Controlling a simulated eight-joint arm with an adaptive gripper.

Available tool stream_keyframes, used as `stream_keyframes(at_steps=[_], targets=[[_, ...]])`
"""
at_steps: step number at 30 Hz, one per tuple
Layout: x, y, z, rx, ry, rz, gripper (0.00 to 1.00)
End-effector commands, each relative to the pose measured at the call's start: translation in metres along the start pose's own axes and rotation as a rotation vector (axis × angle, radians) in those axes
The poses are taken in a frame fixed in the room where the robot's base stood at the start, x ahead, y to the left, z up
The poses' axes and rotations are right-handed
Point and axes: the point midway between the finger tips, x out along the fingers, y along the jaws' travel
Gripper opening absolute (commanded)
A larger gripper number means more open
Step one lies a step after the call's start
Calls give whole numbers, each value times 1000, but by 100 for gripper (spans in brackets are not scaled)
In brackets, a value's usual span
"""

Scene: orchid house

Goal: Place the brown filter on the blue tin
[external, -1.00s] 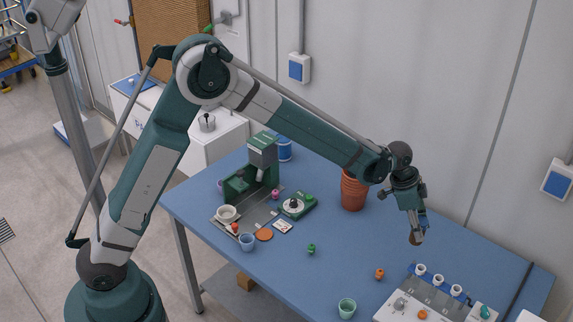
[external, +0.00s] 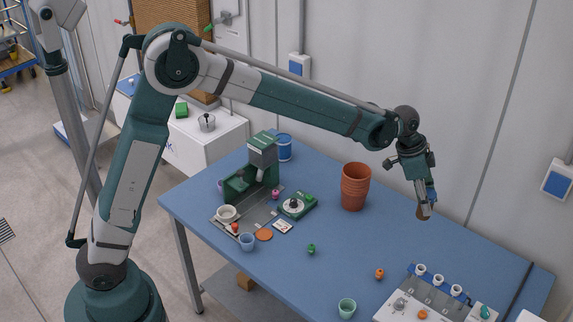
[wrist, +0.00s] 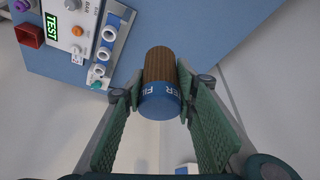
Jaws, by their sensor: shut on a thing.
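The brown filter (wrist: 160,66) is a ribbed brown cylinder with a blue end cap lettered in white. My gripper (wrist: 158,97) is shut on it, with a green padded finger on each side. In the external view my gripper (external: 426,201) is raised above the right rear part of the table, and the filter (external: 423,213) shows small and brown at its tip, clear of the tabletop. The blue tin (external: 284,147), blue with a pale band, stands at the table's far left corner, partly behind the green machine, well left of my gripper.
A stack of terracotta pots (external: 355,188) stands between my gripper and the tin. The green machine (external: 262,160) is close in front of the tin. A test panel (external: 433,300) lies at the front right. Small cups and knobs dot the blue table (external: 340,270).

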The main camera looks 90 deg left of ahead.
Motion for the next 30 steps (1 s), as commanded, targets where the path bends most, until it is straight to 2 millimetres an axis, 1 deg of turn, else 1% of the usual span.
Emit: stream_keyframes(at_steps=[1, 7, 9, 14, 20, 26, 30], targets=[[-10, 0, -4, 0, 0, 0, 15], [-40, 0, -16, 0, 0, 0, 15], [-41, -14, -9, -15, 0, -6, 15], [-47, -40, 6, -45, 0, -18, 15], [-58, -84, 31, -93, 0, -39, 15], [-73, -136, 67, -156, 0, -64, 15], [-84, -172, 94, -200, 0, -83, 15]])
